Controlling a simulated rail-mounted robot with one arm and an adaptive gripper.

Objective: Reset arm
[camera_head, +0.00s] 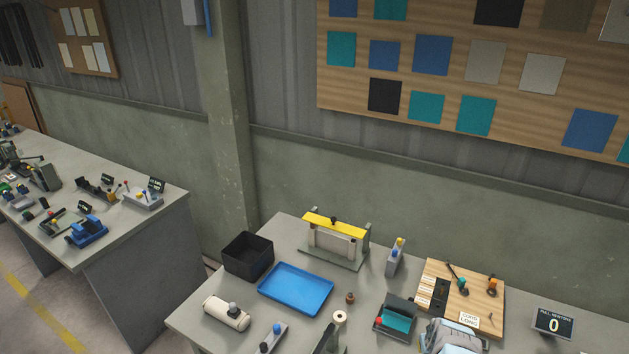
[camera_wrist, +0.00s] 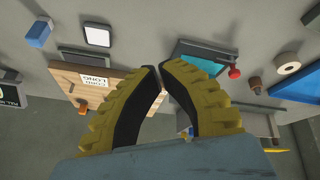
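My gripper (camera_wrist: 160,68) fills the middle of the wrist view. Its two yellow ribbed fingers with black inner pads lean together, and their tips meet or almost meet. I see nothing held between them. In the head view, a grey piece at the bottom edge, right of the middle, may be part of my arm; the fingers cannot be made out there.
The bench holds a blue tray (camera_head: 296,289), a black bin (camera_head: 248,256), a yellow-topped frame (camera_head: 334,240), a wooden board (camera_head: 462,290) with small tools, a teal-lined holder (camera_head: 396,318) and a cream cylinder (camera_head: 226,312). Another cluttered bench (camera_head: 135,235) stands left across a gap.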

